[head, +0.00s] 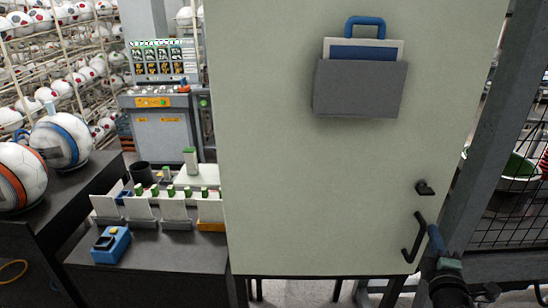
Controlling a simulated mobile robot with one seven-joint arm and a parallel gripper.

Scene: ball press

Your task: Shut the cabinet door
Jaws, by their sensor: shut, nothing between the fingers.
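The cabinet door (300,190) is a large pale grey-green panel facing me in the middle of the head view. A black bar handle (409,246) is at its lower right, with a small black latch (425,188) above it. How far the door stands from the cabinet frame cannot be told, as the cabinet inside is hidden.
A grey holder (360,90) with a blue clipboard is fixed high on the door. A grey metal post and mesh fence (510,225) stand close on the right. Dark tables (150,255) with balls (60,140) and a blue device (111,245) are on the left.

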